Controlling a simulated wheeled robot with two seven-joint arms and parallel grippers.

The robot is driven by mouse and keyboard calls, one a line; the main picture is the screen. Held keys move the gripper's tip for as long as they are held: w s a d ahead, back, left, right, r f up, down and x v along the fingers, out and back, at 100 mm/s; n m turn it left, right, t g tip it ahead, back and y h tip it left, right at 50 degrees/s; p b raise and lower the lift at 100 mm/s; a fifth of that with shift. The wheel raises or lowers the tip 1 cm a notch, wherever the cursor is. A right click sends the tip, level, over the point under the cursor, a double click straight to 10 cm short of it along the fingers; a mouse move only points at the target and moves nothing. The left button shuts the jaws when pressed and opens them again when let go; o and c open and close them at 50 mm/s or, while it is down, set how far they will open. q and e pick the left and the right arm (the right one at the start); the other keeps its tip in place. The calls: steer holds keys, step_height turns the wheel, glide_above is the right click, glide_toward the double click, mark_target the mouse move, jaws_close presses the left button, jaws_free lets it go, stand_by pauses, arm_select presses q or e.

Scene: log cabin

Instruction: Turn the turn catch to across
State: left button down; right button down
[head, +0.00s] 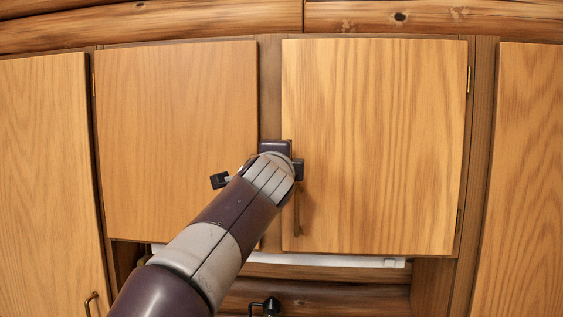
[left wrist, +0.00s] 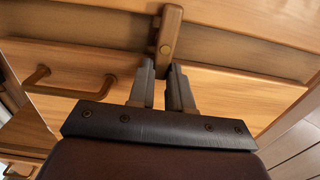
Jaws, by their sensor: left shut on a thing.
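The turn catch (left wrist: 170,28) is a small wooden bar with a round pivot, seen in the left wrist view. It lies crosswise over the upright strip between two cabinet doors, its far end reaching over one door's edge. My left gripper (left wrist: 164,76) is shut on its near end, one finger on each side. In the head view my left gripper (head: 277,152) is at the strip between the left door (head: 175,130) and the right door (head: 380,140), and hides the catch. My right gripper is not in view.
A bar handle (head: 297,215) stands out from the right door just below my gripper; a handle (left wrist: 72,78) also shows in the left wrist view. Brass hinges (head: 469,80) are on the right door's outer edge. A dark object (head: 270,306) is in the opening below.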

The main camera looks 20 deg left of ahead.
arm_select(q)
steer(key=shift+f, duration=0.15)
steer(key=c, duration=1)
jaws_free()
steer(key=shift+c, duration=0.2)
steer(key=shift+s, duration=0.1)
steer(key=b+v, duration=0.6)
steer(key=v, duration=0.6)
steer(key=shift+s+b, duration=0.25)
steer(key=shift+b, duration=0.15)
steer(key=shift+s+d, duration=0.1)
